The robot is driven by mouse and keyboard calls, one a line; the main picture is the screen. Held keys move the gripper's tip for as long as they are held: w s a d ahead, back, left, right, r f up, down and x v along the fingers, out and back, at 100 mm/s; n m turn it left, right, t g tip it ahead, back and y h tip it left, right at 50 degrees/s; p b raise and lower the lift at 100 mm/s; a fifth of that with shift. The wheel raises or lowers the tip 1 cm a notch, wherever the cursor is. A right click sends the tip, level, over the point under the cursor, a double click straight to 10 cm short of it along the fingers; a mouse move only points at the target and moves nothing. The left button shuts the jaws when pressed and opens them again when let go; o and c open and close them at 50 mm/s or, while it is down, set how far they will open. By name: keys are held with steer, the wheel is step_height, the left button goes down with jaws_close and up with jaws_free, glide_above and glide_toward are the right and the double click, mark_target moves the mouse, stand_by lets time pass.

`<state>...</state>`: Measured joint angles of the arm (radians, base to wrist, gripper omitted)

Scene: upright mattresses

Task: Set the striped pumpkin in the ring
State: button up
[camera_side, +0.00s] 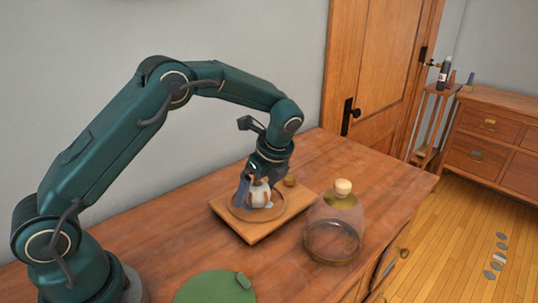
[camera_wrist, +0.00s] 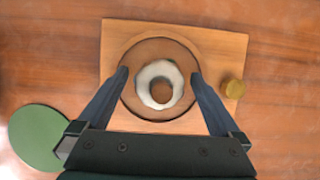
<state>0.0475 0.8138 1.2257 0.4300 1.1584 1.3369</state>
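The striped pumpkin (camera_side: 260,197), white with brownish-orange patches, is inside the round brown ring (camera_side: 236,214) on the square wooden board (camera_side: 250,236). In the wrist view the pumpkin (camera_wrist: 147,84) appears as a white round with a brown middle, near the centre of the ring (camera_wrist: 160,118). My gripper (camera_wrist: 160,76) points down over it, with one dark blue finger on each side. A gap shows between each finger and the pumpkin in the wrist view, so the gripper is open around it. In the side view my gripper (camera_side: 257,187) partly hides the pumpkin.
A small yellow-brown knob (camera_wrist: 235,88) is at the board's right edge in the wrist view. A glass dome (camera_side: 335,222) with a cork-coloured knob stands right of the board. A green disc (camera_side: 215,287) lies at the front. The wooden top behind the dome is clear.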

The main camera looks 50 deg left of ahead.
steer(key=s+d+r+n+t+h, duration=0.1)
steer(key=s+d+r+n, duration=0.1)
steer(key=r, duration=0.6)
steer(key=s+d+r+n, duration=0.2)
steer(key=d+r, duration=0.1)
steer(key=r, duration=0.4)
steer(key=s+d+f+n+t+h, duration=0.1)
steer(key=s+n+t, duration=0.1)
steer(key=s+n, duration=0.5)
steer(key=s+d+f+n+t+h, duration=0.1)
steer(key=s+n+t+h, duration=0.1)
steer(key=s+n, duration=0.5)
steer(key=shift+s+f+t, duration=0.3)
steer(key=shift+s+f, duration=0.1)
steer(key=shift+s, duration=0.4)
